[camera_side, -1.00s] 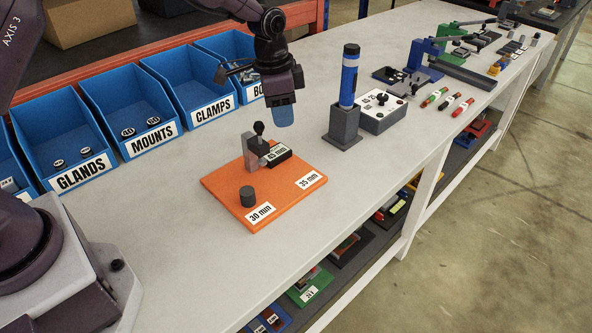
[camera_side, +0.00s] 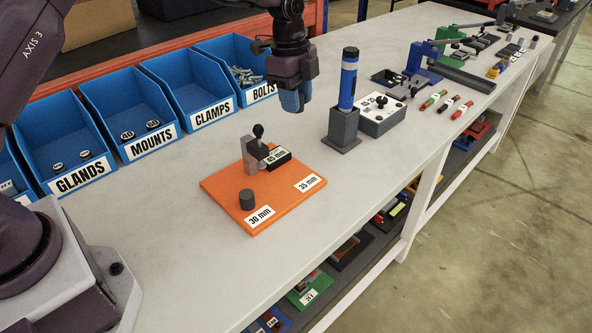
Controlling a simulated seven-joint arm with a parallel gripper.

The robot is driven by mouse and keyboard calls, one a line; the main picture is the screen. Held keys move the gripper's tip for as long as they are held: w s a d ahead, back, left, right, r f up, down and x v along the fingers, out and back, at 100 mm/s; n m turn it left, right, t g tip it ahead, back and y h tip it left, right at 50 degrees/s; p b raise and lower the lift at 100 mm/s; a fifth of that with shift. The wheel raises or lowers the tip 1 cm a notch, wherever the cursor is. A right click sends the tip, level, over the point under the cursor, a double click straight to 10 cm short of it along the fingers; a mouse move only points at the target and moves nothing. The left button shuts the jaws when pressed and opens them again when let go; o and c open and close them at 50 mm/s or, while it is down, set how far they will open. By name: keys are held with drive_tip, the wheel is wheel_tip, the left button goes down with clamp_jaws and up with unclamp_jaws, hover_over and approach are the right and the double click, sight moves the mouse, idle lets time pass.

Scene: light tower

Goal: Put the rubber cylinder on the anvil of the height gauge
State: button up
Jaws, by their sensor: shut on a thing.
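The height gauge (camera_side: 253,158), a grey post with a black knob and a dark block marked "45 mm", stands at the board's back edge. Its anvil is too small to make out. My gripper (camera_side: 294,101) points down with blue fingertips, above the bench behind and right of the gauge, clear of board and cylinder. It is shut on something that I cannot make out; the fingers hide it.
The orange board (camera_side: 275,205) has bare room by its "35 mm" label. A blue torch (camera_side: 348,78) stands upright in a dark holder right of my gripper, with a white control box (camera_side: 381,115) behind. Blue bins (camera_side: 205,85) line the left. The front bench surface is clear.

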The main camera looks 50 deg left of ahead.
sight(297, 174)
wheel_tip(297, 174, down, 17)
idle(0.4)
drive_tip(key=shift+f, duration=0.15)
drive_tip(key=o, duration=1)
drive_tip(key=r, duration=0.4)
drive_tip(key=a+r, duration=0.1)
drive_tip(key=r, duration=0.3)
drive_tip(key=a+r, duration=0.1)
drive_tip(key=r, duration=0.4)
drive_tip(key=shift+s, duration=0.1)
